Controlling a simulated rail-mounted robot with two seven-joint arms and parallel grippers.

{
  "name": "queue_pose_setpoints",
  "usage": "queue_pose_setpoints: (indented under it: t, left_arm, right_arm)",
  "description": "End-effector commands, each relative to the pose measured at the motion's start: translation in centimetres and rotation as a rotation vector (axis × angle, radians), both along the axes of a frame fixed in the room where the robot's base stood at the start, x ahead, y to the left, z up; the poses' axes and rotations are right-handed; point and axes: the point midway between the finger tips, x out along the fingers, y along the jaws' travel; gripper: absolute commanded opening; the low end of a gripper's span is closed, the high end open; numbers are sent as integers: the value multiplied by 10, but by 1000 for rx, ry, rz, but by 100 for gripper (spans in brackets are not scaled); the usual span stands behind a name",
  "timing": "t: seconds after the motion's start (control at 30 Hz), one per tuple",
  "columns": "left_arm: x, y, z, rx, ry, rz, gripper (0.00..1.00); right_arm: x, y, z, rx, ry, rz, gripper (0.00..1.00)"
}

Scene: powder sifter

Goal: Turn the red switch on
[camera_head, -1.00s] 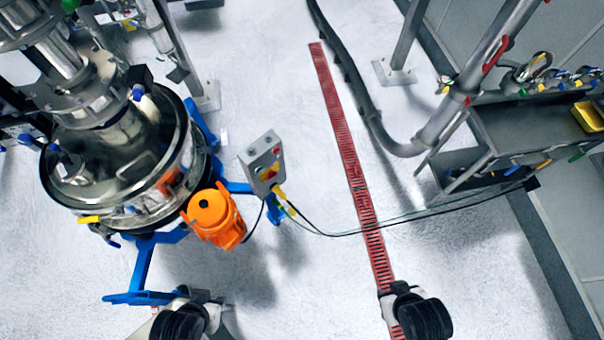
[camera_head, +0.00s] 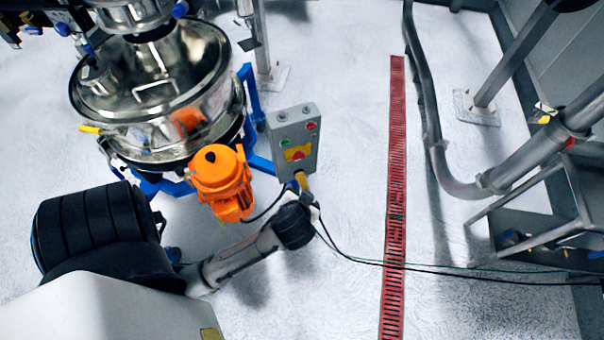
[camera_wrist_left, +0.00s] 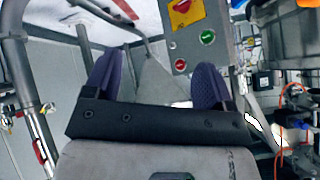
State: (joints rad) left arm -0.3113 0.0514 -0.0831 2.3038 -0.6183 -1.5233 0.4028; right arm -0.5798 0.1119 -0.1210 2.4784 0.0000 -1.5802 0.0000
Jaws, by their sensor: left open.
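A grey control box (camera_head: 307,157) stands beside the sifter in the head view. A red knob (camera_head: 298,156) sits on its yellow plate. A smaller red button (camera_head: 311,126) and a green button (camera_head: 284,143) are also on its face. In the left wrist view, the box (camera_wrist_left: 195,54) shows the red knob (camera_wrist_left: 183,6) at the top edge, the green button (camera_wrist_left: 207,37) and the red button (camera_wrist_left: 180,65). My left gripper (camera_wrist_left: 157,82) is open, its dark fingers apart with nothing held, facing the box. My left wrist partly hides the area below the box in the head view.
The steel sifter (camera_head: 150,85) and orange motor (camera_head: 220,180) stand left of the box. Black cables (camera_head: 440,268) run right across the floor. A red floor grate (camera_head: 394,190) and pipework (camera_head: 455,185) lie to the right, with clear floor between box and grate.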

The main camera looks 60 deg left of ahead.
Motion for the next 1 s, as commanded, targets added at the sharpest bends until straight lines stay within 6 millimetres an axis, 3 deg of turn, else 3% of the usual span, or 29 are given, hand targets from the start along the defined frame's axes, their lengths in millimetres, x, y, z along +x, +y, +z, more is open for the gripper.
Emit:
queue_pose_setpoints:
  t: [0.03, 0.3, 0.6, 0.8, 1.0]
  left_arm:
    - [8, 6, -32, 27, -35, 44, 77]
    - [42, 35, -90, 185, -241, 277, 77]
    - [70, 56, -140, 357, -486, 491, 77]
    - [81, 61, -161, 451, -620, 585, 77]
    - [87, 63, -169, 508, -707, 637, 77]
  right_arm:
    - [0, 0, -38, -1, -1, 0, 43]
    - [0, -3, -134, -10, -3, 6, 43]
    - [1, -4, -236, -14, -2, 8, 43]
    - [0, -3, -286, -11, -2, 6, 43]
    - [0, -2, -314, -6, -2, 2, 43]
